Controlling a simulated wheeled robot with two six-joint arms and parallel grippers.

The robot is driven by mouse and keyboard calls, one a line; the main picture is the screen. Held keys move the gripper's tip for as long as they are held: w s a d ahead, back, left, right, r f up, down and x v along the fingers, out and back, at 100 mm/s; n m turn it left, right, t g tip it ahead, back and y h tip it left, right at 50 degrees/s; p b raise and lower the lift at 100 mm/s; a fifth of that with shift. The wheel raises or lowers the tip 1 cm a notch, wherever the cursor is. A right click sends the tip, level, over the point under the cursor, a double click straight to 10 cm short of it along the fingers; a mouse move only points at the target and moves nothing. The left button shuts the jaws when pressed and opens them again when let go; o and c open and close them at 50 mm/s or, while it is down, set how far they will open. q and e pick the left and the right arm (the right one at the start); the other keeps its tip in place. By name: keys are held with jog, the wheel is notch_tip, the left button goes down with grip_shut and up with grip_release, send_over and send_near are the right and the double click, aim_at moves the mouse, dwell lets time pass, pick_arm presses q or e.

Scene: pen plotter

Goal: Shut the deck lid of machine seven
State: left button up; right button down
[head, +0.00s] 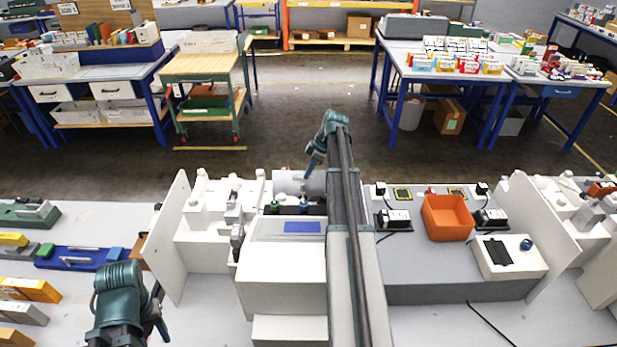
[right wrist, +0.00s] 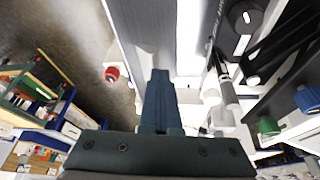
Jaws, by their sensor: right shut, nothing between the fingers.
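A white machine (head: 280,279) with a blue panel stands on the bench at the centre of the head view. No number on it is readable. A pale grey plate (head: 289,183) at its back may be the deck lid; my right arm hides part of it, and its angle is unclear. My right gripper (head: 309,177) is over the back of this machine, beside the plate. In the right wrist view its blue fingers (right wrist: 160,100) are together and empty, in front of a grey surface; contact cannot be told. My left arm is at the lower left; its jaws do not show clearly.
White side panels (head: 165,238) stand left and right of the machines. To the right are an orange bin (head: 447,217) and a white box with a blue knob (head: 508,257). A green knob (right wrist: 268,127) is near the right gripper. Beyond the bench is open floor.

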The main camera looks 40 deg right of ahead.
pick_arm(q)
jog(key=shift+f+b, duration=2.75)
jog(key=shift+f, duration=0.1)
pick_arm(e)
jog(key=shift+g+y, duration=0.4)
jog(key=shift+g, duration=0.1)
jog(key=shift+w+d+f, duration=0.95)
jog(key=shift+w, duration=0.2)
jog(key=shift+w+d+f, duration=0.95)
jog(key=shift+w, duration=0.15)
jog(key=shift+w+d+f, duration=0.95)
jog(key=shift+w, duration=0.2)
